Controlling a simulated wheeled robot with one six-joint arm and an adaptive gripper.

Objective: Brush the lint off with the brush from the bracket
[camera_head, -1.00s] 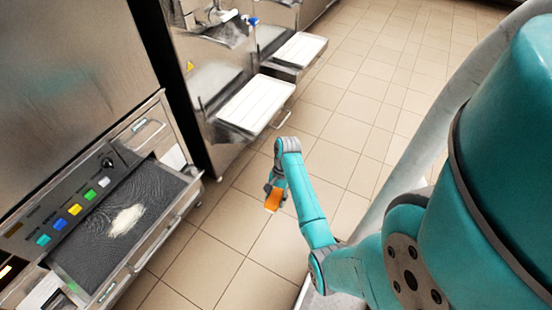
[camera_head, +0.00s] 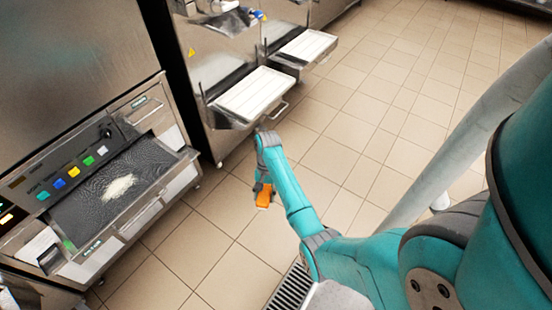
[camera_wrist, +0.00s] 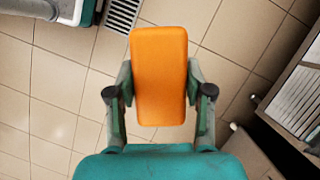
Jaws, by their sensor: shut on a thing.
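My gripper (camera_wrist: 160,100) is shut on an orange block-shaped thing, which looks like the brush (camera_wrist: 160,62). The brush (camera_head: 264,197) also shows in the head view, held over the tiled floor to the right of the machine. Its bristles cannot be made out. The lint (camera_head: 119,187) is a pale whitish patch on the dark mesh screen (camera_head: 88,205) of the open drawer at the left. My gripper is well apart from the lint. I cannot make out the bracket.
A row of coloured buttons (camera_head: 73,171) runs along the panel behind the screen. White trays (camera_head: 256,95) stick out from steel machines at the back. A floor drain grate (camera_head: 290,287) lies near my base.

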